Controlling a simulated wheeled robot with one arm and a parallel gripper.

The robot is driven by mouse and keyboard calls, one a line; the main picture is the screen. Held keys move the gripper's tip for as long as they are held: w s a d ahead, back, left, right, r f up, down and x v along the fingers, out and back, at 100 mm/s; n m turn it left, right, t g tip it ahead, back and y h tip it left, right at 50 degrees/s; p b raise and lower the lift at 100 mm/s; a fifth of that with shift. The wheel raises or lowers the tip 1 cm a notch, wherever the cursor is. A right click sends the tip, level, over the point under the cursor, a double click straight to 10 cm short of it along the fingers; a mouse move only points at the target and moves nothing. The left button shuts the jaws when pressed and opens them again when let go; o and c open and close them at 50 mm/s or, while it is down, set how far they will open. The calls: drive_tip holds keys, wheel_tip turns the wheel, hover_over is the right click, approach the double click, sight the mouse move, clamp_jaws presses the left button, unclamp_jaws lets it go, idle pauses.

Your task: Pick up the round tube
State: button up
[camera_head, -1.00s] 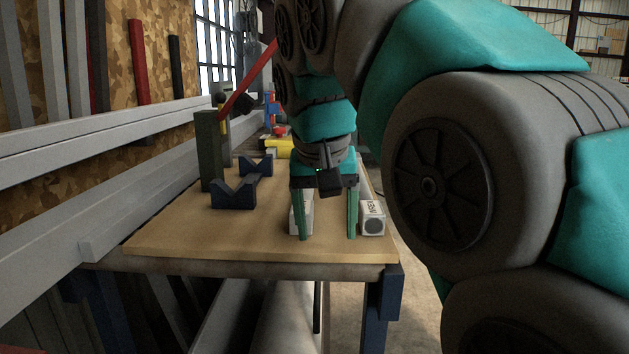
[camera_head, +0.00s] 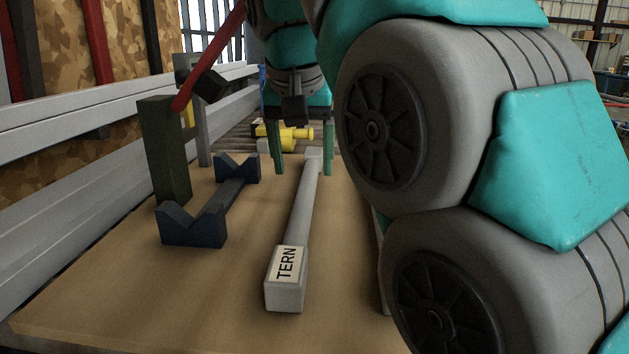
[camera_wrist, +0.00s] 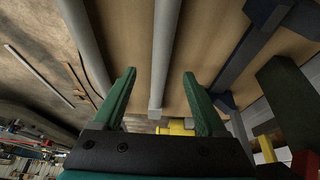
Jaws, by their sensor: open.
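A long grey bar (camera_head: 301,205) lies lengthwise on the bench, with a pale square block marked TERN at its near end. The wrist view shows this bar (camera_wrist: 165,45) running between my fingers. A second grey bar (camera_wrist: 88,45) lies to its left there, with rounded-looking shading. In the head view my arm hides nearly all of it. I cannot tell for certain which bar is the round tube. My gripper (camera_head: 303,172) is open, its green fingers pointing down on either side of the TERN bar near its far end. Finger height against the bar is unclear.
A dark double V-block stand (camera_head: 195,225) and a dark green post (camera_head: 164,150) with a red rod stand left of the bar. A yellow object (camera_head: 296,134) lies beyond its far end. The wooden bench top (camera_head: 120,305) is clear at the front left.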

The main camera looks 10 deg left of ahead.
sight(304, 191)
drive_tip(key=shift+w+a, duration=0.1)
drive_tip(key=shift+w, duration=0.45)
drive_tip(key=shift+f, duration=0.55)
drive_tip(key=shift+w+p+x, duration=0.2)
drive_tip(key=shift+p+x, duration=0.1)
drive_tip(key=shift+x, duration=3)
drive_tip(key=shift+a+r, duration=0.1)
drive_tip(key=shift+c, duration=0.4)
clamp_jaws()
